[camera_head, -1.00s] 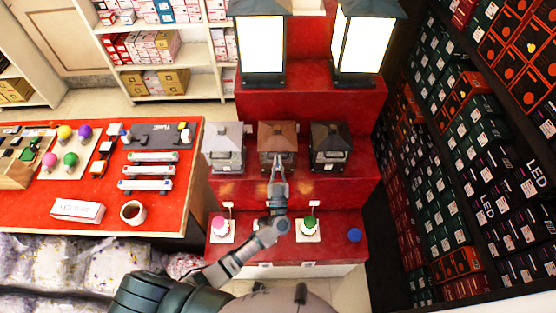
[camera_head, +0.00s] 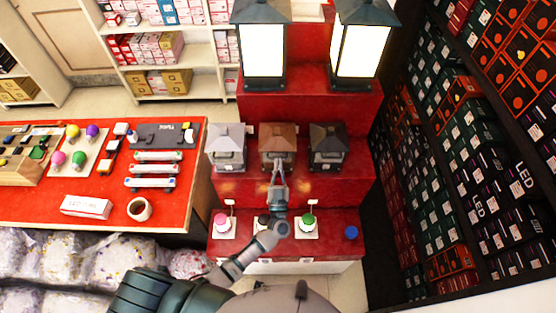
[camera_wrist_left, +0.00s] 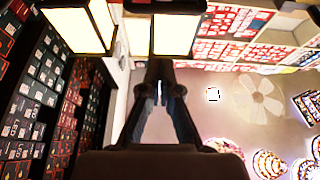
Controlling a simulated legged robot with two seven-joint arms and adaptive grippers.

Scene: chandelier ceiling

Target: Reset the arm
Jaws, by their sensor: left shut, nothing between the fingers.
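My left arm comes in from the lower left in the head view and reaches up over the red stepped stand. My left gripper (camera_head: 277,165) is shut and empty, its tips in front of the brown-roofed lantern (camera_head: 278,140) in the picture. I cannot tell whether it touches that lantern. In the left wrist view the left gripper (camera_wrist_left: 158,85) points toward two large lit lanterns, with the ceiling to the right. My right gripper is in neither view.
A white-grey lantern (camera_head: 227,146) and a black lantern (camera_head: 327,146) flank the brown one. Dark shelves of boxes (camera_head: 450,150) rise at right. A red table (camera_head: 100,208) stands at left.

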